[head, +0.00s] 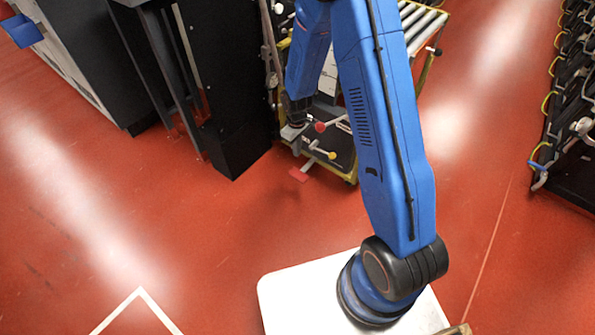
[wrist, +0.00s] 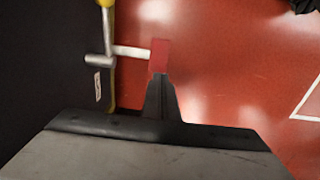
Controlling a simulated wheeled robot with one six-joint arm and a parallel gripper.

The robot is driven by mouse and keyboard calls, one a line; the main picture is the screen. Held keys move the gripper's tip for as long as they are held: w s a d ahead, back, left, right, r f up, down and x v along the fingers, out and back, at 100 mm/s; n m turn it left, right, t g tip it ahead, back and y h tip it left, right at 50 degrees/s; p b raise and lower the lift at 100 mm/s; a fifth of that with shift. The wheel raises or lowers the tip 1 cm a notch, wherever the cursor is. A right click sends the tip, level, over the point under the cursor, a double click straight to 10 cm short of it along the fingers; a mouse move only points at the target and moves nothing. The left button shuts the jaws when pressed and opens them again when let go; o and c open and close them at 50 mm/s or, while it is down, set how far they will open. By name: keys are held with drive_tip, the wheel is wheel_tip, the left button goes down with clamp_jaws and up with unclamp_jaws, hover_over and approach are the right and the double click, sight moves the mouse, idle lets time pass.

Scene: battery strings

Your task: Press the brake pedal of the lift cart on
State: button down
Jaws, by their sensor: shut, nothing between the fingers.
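The lift cart (head: 353,168) has a yellow frame, a dark lower deck and rollers on top. Its red brake pedal (head: 299,174) sticks out low at the front, just above the red floor. In the wrist view the red pedal (wrist: 160,55) sits at the end of a silver bar. My gripper (wrist: 160,77) is shut and empty, its tips overlapping the pedal's near edge in that picture. I cannot tell whether they touch. In the head view my gripper (head: 291,134) is above the pedal, beside the cart, its fingertips hard to make out.
A lever with a red knob (head: 320,127) and one with a yellow knob (head: 332,155) are close to my gripper. A tall black cabinet (head: 232,100) stands left of the cart. A black rack (head: 573,120) stands at the right. The floor in front is clear.

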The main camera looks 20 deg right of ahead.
sight(297, 174)
drive_tip(key=shift+f, duration=0.1)
wheel_tip(297, 174, down, 14)
drive_tip(key=shift+r, duration=0.1)
idle(0.7)
drive_tip(key=shift+w, duration=0.1)
